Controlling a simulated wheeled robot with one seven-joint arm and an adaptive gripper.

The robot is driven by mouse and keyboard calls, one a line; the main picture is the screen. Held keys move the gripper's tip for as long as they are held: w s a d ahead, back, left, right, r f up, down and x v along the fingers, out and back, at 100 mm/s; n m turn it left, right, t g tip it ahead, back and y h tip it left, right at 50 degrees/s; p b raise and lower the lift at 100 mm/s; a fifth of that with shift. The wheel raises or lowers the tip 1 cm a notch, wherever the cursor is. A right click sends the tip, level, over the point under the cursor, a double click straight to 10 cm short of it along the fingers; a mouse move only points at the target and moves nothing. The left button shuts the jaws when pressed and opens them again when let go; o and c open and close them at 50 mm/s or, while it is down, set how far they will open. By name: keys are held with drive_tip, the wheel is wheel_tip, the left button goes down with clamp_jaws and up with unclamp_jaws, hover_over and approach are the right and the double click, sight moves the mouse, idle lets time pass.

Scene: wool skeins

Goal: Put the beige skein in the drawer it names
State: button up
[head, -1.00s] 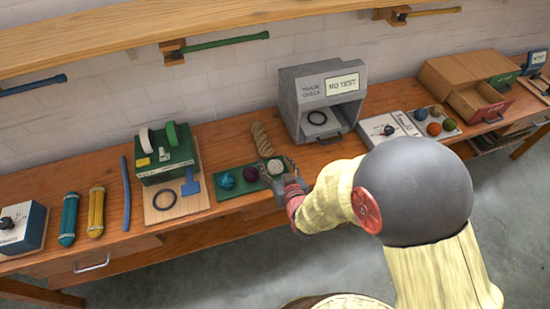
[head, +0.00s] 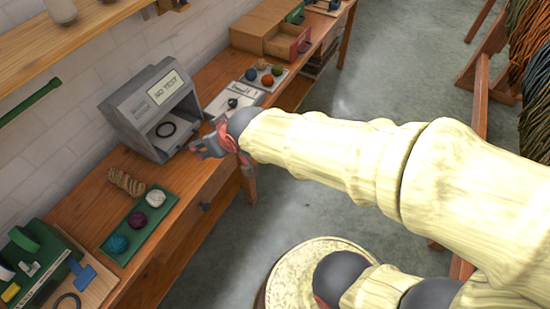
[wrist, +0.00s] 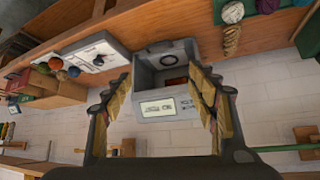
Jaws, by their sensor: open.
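The beige skein (head: 126,182) is a twisted tan hank lying on the bench, beside the green tray; it also shows at the top of the wrist view (wrist: 231,40). My gripper (head: 203,148) is open and empty, in front of the grey booth and apart from the skein. In the wrist view its spread fingers (wrist: 160,80) frame the booth. A wooden drawer cabinet (head: 262,28) stands further along the bench. Its red-fronted drawer (head: 300,43) is pulled open; a green front (head: 295,13) is behind it.
The grey booth (head: 125,108) reads "NO TEST" and has a dark ring inside. The green tray (head: 112,252) holds teal, purple and white balls. A tray of coloured balls (head: 280,84) and a white box with a knob (head: 228,103) lie between booth and cabinet.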

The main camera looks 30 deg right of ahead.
drive_tip(key=s+d+r+m+g+h, duration=0.1)
drive_tip(key=s+d+r, duration=0.3)
drive_tip(key=s+d, duration=0.2)
drive_tip(key=shift+s+r, duration=0.15)
drive_tip(key=shift+s, duration=1)
drive_tip(key=shift+o, duration=0.4)
drive_tip(key=s+d+r+m+g+h, duration=0.1)
drive_tip(key=s+d, duration=0.2)
drive_tip(key=s, duration=0.4)
drive_tip(key=shift+s+d+r+g, duration=0.2)
drive_tip(key=shift+s+g, duration=0.1)
drive_tip(key=shift+s, duration=0.5)
